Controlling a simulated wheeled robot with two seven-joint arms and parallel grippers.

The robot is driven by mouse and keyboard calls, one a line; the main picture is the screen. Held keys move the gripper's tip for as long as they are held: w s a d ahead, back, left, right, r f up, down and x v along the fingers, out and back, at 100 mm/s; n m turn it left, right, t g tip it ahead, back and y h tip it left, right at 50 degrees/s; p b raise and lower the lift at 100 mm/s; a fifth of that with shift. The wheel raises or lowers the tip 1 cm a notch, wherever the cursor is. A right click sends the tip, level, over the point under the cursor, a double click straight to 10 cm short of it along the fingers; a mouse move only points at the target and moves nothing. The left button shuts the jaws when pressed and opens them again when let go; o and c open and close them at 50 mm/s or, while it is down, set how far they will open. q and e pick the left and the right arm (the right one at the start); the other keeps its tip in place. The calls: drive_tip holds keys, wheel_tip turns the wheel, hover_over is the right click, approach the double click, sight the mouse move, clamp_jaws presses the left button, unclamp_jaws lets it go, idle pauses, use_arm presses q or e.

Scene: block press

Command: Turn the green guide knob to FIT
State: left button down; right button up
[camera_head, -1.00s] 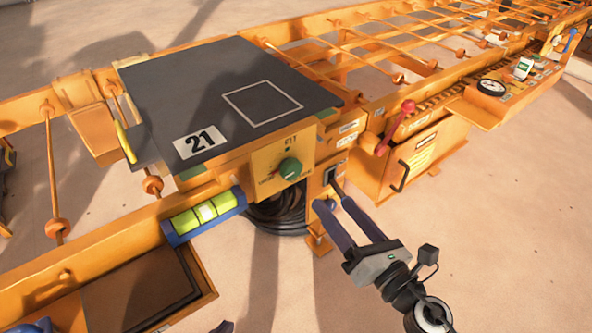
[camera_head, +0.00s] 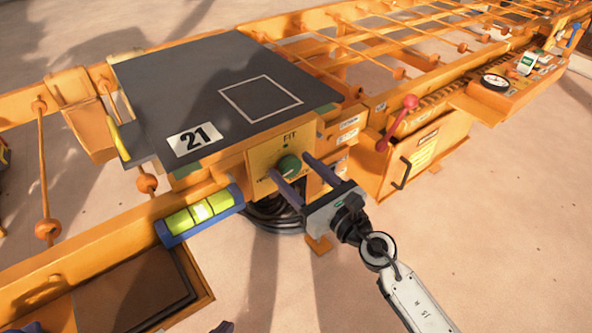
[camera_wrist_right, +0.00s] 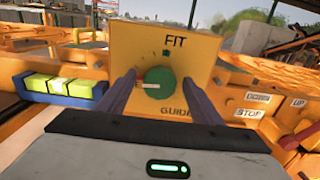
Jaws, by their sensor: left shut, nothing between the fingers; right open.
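The green guide knob (camera_head: 289,165) sits on a yellow panel (camera_wrist_right: 122,40) with FIT printed at the top and GUIDE below. In the right wrist view the knob (camera_wrist_right: 162,80) has a white pointer mark toward the left, not up at FIT. My right gripper (camera_head: 291,168) is open, with one finger on each side of the knob. In the wrist view its fingers (camera_wrist_right: 159,88) flank the knob with small gaps, so it is not gripped. My left gripper (camera_head: 222,327) shows only as a dark tip at the bottom edge, shut and empty.
A dark plate (camera_head: 225,85) marked 21 lies above the panel. A spirit level (camera_head: 201,212) is left of the knob, and a red-knobbed lever (camera_head: 409,102) stands to the right. UP, DOWN and STOP labels (camera_wrist_right: 250,113) are right of the panel.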

drive_tip(key=shift+w, duration=0.1)
drive_tip(key=c, duration=1)
use_arm(q)
drive_tip(key=shift+w+r, duration=0.25)
drive_tip(key=shift+r, duration=0.1)
